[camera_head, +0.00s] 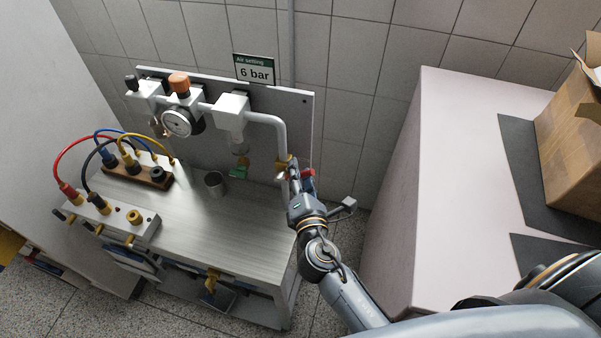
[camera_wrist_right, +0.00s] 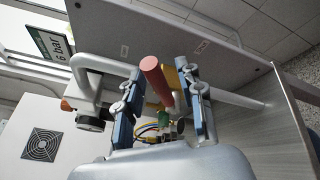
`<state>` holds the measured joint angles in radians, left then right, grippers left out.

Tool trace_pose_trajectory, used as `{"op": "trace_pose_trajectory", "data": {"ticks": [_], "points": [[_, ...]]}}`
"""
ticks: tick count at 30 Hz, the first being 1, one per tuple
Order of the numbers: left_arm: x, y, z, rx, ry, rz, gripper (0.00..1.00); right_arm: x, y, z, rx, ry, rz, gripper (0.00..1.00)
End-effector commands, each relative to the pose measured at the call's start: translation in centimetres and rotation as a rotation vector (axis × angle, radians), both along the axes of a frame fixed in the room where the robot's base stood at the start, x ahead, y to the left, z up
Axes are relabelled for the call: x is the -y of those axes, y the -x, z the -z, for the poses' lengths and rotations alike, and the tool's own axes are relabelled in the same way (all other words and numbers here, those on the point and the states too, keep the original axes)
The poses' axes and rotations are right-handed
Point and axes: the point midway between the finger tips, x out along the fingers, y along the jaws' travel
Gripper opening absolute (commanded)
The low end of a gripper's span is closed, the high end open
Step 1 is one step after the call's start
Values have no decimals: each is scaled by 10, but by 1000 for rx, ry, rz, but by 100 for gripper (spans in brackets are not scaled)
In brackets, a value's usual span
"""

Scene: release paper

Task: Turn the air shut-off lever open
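The air shut-off lever has a red handle, which shows in the right wrist view (camera_wrist_right: 157,80) and partly in the head view (camera_head: 308,174). It sits on a brass valve (camera_head: 282,167) at the lower end of the grey air pipe, at the right edge of the panel. My right gripper (camera_wrist_right: 164,108) is open, with one blue-padded finger on each side of the red handle. The handle stands between the fingers, with gaps visible. In the head view my right gripper (camera_head: 296,180) is at the valve and hides part of it. My left gripper is not in view.
The back panel (camera_head: 303,120) carries a pressure gauge (camera_head: 177,122) with an orange knob. A "6 bar" sign (camera_head: 254,69) is above. A pale cabinet (camera_head: 450,150) with a cardboard box (camera_head: 570,135) stands right.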

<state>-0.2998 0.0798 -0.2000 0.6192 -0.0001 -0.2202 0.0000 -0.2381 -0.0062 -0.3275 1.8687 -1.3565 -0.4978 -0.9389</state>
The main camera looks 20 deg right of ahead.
Motion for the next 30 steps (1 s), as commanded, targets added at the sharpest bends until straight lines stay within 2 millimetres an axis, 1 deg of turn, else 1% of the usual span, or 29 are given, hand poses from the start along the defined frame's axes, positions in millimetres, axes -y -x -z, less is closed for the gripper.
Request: {"op": "trace_pose_trajectory", "data": {"ticks": [5,8,18,21,25,30], "points": [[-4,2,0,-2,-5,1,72,-1,4,0,-2,-1,-1,37],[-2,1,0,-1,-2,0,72,-3,15,1,-4,0,-1,37],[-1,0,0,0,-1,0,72,-14,85,-5,-4,-1,-1,37],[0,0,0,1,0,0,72,-17,100,-6,-4,1,-2,37],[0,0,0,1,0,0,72,-19,113,-7,-2,1,-1,37],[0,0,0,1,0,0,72,-20,118,-9,0,-1,0,37]]}}
